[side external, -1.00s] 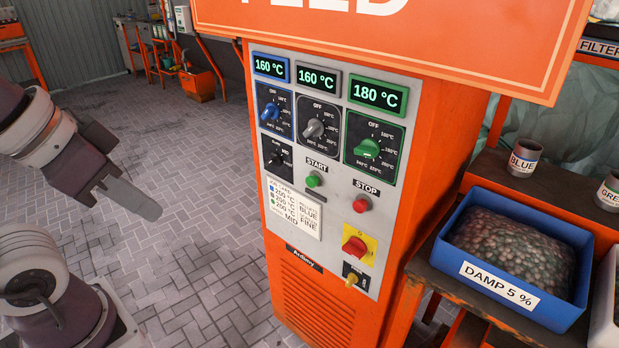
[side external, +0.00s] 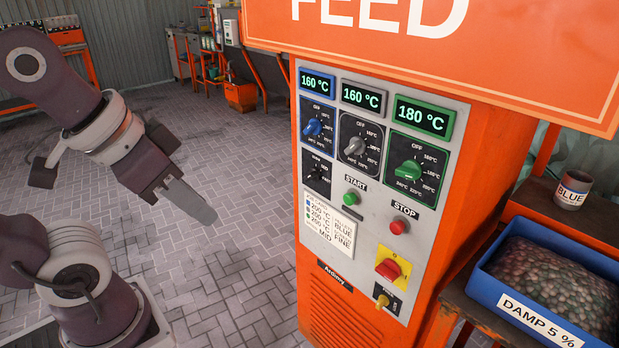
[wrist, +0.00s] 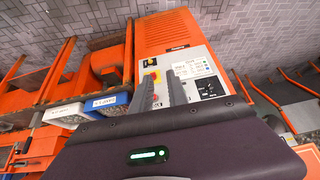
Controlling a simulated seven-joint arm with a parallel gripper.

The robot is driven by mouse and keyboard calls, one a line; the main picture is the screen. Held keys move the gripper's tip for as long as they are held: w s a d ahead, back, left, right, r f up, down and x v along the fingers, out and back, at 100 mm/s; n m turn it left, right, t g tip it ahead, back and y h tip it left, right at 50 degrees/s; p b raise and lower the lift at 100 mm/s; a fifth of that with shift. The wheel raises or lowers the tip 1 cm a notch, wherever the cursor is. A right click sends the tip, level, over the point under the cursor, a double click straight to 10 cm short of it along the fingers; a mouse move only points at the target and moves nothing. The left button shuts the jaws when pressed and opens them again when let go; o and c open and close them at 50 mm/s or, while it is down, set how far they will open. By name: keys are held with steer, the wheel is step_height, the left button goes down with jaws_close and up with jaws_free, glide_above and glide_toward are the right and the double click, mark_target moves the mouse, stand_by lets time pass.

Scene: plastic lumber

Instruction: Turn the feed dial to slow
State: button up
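The orange machine's grey control panel (side external: 375,190) stands upright right of centre in the side view. A small black dial (side external: 317,173) at its lower left, below the blue dial, appears to be the feed dial; one label looks like "MID", but its pointer setting is too small to read. In the wrist view a black dial plate (wrist: 210,87) shows right of the fingers. My gripper (side external: 208,213) is left of the panel, apart from it, lower than the dial in the picture. In the wrist view my two fingers (wrist: 161,77) stand apart with nothing between them.
Blue (side external: 313,127), grey (side external: 355,147) and green (side external: 410,170) temperature dials sit above. Green START (side external: 350,199), red STOP (side external: 399,227) and a red switch on yellow (side external: 388,268) are nearby. A blue pellet bin (side external: 545,285) stands right. The floor before the panel is clear.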

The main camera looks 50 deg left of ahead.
steer(key=shift+o, duration=0.9)
steer(key=w+a+f+t, duration=0.1)
steer(key=w+a, duration=0.2)
steer(key=w, duration=0.9)
steer(key=shift+a+f+m+t+y, duration=0.2)
steer(key=shift+f+m+t+y, duration=0.1)
steer(key=shift+f+t+y, duration=0.1)
steer(key=w+a+f+m+t+y, duration=0.1)
steer(key=w+a+f, duration=0.15)
steer(key=w, duration=0.35)
steer(key=w+a+f+m+t, duration=0.1)
steer(key=w+a+f, duration=0.15)
steer(key=w, duration=0.25)
steer(key=m+t+y, duration=0.1)
steer(key=t, duration=0.1)
glide_toward(307, 177)
steer(key=d+r, duration=0.2)
steer(key=d, duration=0.1)
steer(key=w+a+f+t, duration=0.1)
steer(key=w+f, duration=0.1)
steer(key=w+a+f+m, duration=0.1)
steer(key=w+a+f, duration=0.1)
steer(key=w+a+f+m+t+y, duration=0.1)
steer(key=w+f, duration=0.1)
steer(key=w, duration=0.1)
steer(key=shift+a+f+t, duration=0.3)
steer(key=shift+f, duration=0.05)
jaws_close()
